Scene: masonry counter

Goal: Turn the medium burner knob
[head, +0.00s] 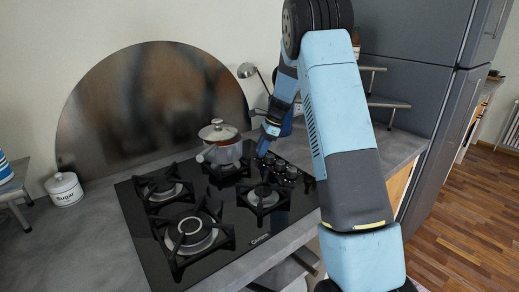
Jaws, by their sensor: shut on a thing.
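A black gas cooktop (250,240) with several burners is set into the counter. A group of dark knobs (290,173) sits at its right side, partly behind my arm. My gripper (263,154) points down at the far end of the knob group. It is shut on a knob there, but its fingertips and that knob are small and mostly hidden. I cannot tell from this view which way the knob is turned.
A lidded pot (220,150) stands on a back burner, close left of my gripper. A lamp (247,71) and a small shelf (388,103) stand behind. A sugar jar (65,190) is at the left. The grey counter (80,245) is bare left of the cooktop.

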